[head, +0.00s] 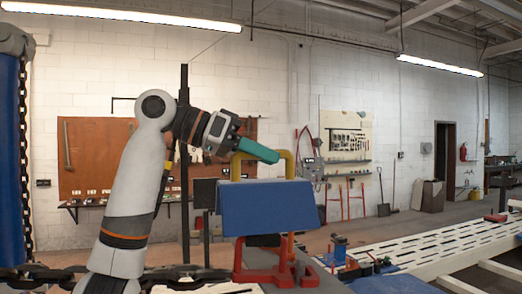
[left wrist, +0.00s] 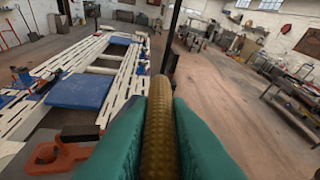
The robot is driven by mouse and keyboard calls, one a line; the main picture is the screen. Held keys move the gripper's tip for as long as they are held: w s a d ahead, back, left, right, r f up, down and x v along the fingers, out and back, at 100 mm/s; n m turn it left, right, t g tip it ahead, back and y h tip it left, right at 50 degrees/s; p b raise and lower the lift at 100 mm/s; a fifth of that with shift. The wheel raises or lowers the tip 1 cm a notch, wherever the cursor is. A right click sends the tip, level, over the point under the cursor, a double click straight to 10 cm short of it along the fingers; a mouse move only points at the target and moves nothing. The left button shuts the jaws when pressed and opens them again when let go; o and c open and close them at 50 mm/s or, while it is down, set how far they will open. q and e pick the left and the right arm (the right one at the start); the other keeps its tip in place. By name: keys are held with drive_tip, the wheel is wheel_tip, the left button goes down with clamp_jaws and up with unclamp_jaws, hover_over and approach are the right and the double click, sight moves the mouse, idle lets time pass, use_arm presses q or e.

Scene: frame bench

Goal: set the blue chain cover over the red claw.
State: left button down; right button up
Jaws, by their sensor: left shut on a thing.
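The blue chain cover (head: 270,208) is a folded blue sheet with a yellow handle (head: 237,165) on top. It hangs roughly level directly above the red claw (head: 262,276). The claw's base and uprights show below the cover, and its upper part is hidden behind it. I cannot tell whether cover and claw touch. My left gripper (head: 262,151), with teal fingers, is shut on the yellow handle. In the left wrist view, the ribbed yellow bar (left wrist: 158,135) lies between the teal fingers. My right gripper is not in view.
A white slotted frame bench (head: 430,250) extends to the right, with blue and red clamps (head: 340,248) near the claw. A dark chain (head: 150,276) runs along the lower left. An orange-red part (left wrist: 62,153) shows lower left in the left wrist view. Open floor lies right there.

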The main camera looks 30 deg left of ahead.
sight(260, 199)
use_arm(q)
drive_tip(key=shift+s+f+b, duration=0.25)
drive_tip(key=shift+f+b, duration=0.6)
drive_tip(key=shift+f, duration=0.35)
drive_tip(key=shift+w+f+b, duration=0.1)
drive_tip(key=shift+f+b, duration=1.9)
drive_tip(key=shift+f, duration=0.8)
drive_tip(key=c, duration=1.3)
unclamp_jaws()
drive_tip(key=shift+f, duration=0.1)
drive_tip(key=b+v, duration=0.2)
drive_tip(key=v, duration=1)
